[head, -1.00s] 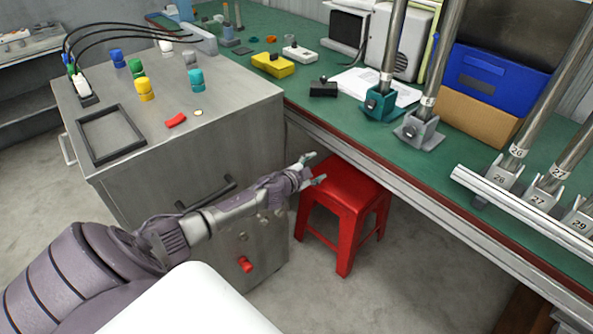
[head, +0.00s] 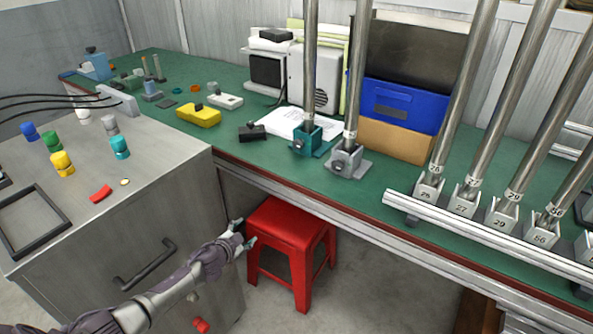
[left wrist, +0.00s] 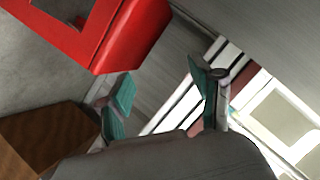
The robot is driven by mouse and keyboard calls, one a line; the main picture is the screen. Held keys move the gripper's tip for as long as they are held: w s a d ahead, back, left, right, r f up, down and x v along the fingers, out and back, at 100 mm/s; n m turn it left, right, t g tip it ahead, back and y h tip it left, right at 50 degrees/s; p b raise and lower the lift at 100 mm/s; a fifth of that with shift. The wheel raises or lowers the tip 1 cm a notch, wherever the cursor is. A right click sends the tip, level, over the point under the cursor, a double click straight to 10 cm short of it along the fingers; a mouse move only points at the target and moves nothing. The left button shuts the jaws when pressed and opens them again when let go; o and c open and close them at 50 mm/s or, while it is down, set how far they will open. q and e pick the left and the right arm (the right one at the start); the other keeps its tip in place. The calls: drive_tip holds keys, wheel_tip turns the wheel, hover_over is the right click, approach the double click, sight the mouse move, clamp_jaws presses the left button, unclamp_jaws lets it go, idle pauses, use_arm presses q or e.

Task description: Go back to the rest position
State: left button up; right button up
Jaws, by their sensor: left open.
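My left gripper (head: 241,238) is open and empty in the head view, in front of the metal cabinet and just left of the red stool. In the left wrist view its two teal-padded fingers (left wrist: 165,100) stand apart with nothing between them. My right gripper is not in view.
A red stool (head: 288,222) stands on the floor below the edge of the green workbench (head: 235,133). The metal cabinet (head: 75,255) at left bears coloured knobs and a black frame (head: 62,205). Metal tubes stand in numbered holders along a white rail (head: 480,235) at right.

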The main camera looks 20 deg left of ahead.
use_arm(q)
drive_tip(key=s+d+f+n+g+p, duration=0.2)
drive_tip(key=s+d+f+g+p, duration=0.15)
drive_tip(key=s+f, duration=0.75)
drive_tip(key=s+d+f+n+g+p, duration=0.1)
drive_tip(key=s+d+f+g+p, duration=0.2)
drive_tip(key=s+f, duration=0.85)
drive_tip(key=s+d+f+n+g+p, duration=0.1)
drive_tip(key=s+d, duration=0.5)
drive_tip(key=s, duration=0.9)
drive_tip(key=s+d+f+n+g+h+p, duration=0.1)
drive_tip(key=s+d+g, duration=0.3)
drive_tip(key=s, duration=1.1)
drive_tip(key=d+f, duration=0.1)
drive_tip(key=d, duration=0.1)
drive_tip(key=shift+d+f+g, duration=0.15)
drive_tip(key=shift+d+g, duration=0.15)
drive_tip(key=shift+g, duration=0.05)
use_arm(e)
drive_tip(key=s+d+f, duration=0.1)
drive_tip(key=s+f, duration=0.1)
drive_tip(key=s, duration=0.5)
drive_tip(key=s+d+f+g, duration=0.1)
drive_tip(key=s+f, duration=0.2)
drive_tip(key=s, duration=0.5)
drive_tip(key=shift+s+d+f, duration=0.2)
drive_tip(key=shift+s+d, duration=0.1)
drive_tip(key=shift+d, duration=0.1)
use_arm(q)
drive_tip(key=shift+s, duration=0.1)
